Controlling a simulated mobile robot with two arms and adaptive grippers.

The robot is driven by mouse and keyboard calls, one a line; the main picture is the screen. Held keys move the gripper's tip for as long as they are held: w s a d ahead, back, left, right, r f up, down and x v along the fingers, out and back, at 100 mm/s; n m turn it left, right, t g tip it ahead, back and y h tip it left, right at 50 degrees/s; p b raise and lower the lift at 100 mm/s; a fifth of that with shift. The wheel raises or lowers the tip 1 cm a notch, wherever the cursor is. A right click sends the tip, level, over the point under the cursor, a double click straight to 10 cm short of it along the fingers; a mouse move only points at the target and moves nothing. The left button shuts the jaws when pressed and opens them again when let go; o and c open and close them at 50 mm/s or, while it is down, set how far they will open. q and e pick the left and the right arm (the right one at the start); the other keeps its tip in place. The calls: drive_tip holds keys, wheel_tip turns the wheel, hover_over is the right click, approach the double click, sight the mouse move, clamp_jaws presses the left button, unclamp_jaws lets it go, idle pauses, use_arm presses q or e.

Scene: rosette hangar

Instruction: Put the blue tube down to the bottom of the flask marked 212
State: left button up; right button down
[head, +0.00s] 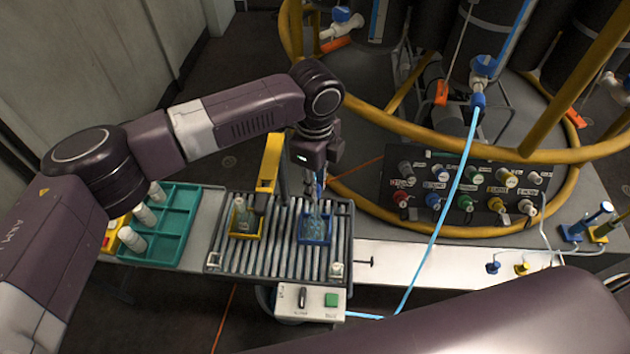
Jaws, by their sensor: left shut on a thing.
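My left gripper (319,182) points down above the conveyor and is shut on a thin blue piece, which looks like the end of the blue tube. A clear flask (315,224) stands in a blue holder (314,240) right below my left gripper. Another flask (243,219) stands in a yellow holder to the left. The number 212 is too small to read on either flask. I cannot tell whether the tube's tip is inside the flask. My right gripper is out of view.
The roller conveyor (275,257) carries both holders, with a yellow post (269,165) behind. A teal tray (178,225) with white bottles lies left. A control box (310,303) stands in front. A panel of coloured knobs (465,190) and a yellow rail (470,148) are right.

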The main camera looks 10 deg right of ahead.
use_arm(q)
drive_tip(key=shift+f, duration=0.5)
drive_tip(key=shift+f+b, duration=0.65)
drive_tip(key=shift+f, duration=1.55)
drive_tip(key=o, duration=1.5)
drive_tip(key=shift+r+p, duration=0.15)
drive_tip(key=shift+p, duration=0.15)
